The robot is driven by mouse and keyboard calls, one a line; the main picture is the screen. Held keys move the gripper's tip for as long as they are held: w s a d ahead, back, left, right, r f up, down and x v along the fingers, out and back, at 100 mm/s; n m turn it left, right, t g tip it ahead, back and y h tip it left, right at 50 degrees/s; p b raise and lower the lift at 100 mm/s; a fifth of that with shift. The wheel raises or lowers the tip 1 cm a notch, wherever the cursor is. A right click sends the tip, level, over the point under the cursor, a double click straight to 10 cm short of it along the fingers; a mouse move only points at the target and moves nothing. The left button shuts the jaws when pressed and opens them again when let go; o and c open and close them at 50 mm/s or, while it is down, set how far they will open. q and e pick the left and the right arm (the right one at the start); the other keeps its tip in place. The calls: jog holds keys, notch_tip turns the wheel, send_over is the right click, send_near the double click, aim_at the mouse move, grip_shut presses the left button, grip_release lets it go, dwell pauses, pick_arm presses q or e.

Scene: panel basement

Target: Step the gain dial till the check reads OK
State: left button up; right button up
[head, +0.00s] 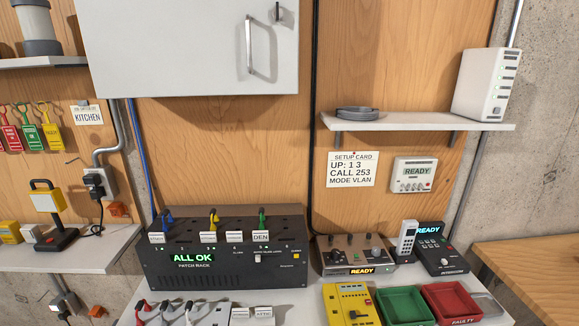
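A brown-topped box (352,257) with several dark knobs and small switches stands on the bench at the centre right. Its amber display (362,271) reads READY. Its knob labels are too small to read, so I cannot tell which one is the gain dial. A black patch rack (225,285) stands left of it, with a green display (192,258) reading ALL OK. A dark unit (440,250) to the right has a blue READY display. No display in view is labelled as a gain check. Neither of my grippers is in view.
A setup card (352,170) reads UP: 1 3, CALL 253, MODE VLAN. A pale handset (406,238), yellow device (350,303), green tray (405,290) and red tray (482,294) crowd the bench. A white cabinet (180,50) hangs above.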

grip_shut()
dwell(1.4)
